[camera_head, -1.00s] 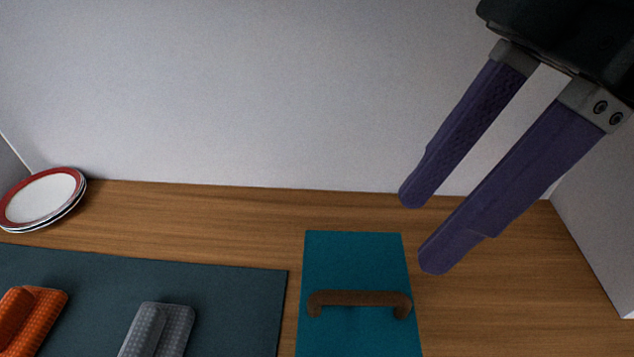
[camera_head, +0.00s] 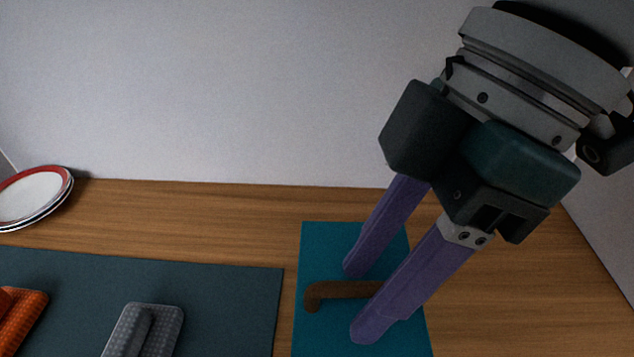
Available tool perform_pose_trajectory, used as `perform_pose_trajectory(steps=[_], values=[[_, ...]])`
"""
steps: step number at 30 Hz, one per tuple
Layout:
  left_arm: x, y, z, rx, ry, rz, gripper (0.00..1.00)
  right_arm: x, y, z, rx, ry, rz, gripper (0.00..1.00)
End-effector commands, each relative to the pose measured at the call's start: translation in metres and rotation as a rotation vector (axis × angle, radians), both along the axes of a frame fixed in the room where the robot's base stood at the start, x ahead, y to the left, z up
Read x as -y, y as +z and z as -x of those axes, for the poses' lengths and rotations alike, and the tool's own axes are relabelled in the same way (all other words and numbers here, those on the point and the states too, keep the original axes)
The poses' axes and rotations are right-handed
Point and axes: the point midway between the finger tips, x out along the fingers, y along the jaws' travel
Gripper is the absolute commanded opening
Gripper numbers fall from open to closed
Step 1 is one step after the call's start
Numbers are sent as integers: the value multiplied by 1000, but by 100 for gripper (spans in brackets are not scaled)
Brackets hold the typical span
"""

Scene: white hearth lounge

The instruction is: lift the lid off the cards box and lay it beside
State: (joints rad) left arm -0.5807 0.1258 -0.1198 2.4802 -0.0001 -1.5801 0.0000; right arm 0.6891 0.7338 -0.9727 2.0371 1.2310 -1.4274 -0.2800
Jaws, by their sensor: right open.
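The cards box shows its teal lid (camera_head: 316,248) from above, flat on the wooden surface at the lower middle right. A brown bar handle (camera_head: 330,290) stands across the lid; its right end is hidden behind my finger. My right gripper (camera_head: 364,302) is open, its two purple fingers reaching down from the upper right. In the picture one fingertip lies above the handle and the other below it. I cannot tell whether the fingers touch the handle. My left gripper is not in view.
A dark mat (camera_head: 225,300) lies left of the box, with a grey block-like object (camera_head: 160,320) and an orange one (camera_head: 25,315) on it. Stacked red-rimmed plates (camera_head: 32,198) sit at the far left. Bare wood (camera_head: 500,320) lies right of the box, with walls behind and at right.

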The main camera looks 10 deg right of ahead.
Motion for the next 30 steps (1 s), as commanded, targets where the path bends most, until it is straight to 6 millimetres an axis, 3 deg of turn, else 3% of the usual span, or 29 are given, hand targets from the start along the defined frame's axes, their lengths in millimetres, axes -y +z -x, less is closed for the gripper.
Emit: perform_pose_trajectory(steps=[5, 18, 30], values=[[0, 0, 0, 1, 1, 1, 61, 0, 0, 0, 0, 0, 0, 50], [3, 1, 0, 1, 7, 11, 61, 0, 0, 0, 0, 0, 0, 1], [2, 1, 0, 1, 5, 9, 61, 0, 0, 0, 1, 0, 0, 0]])
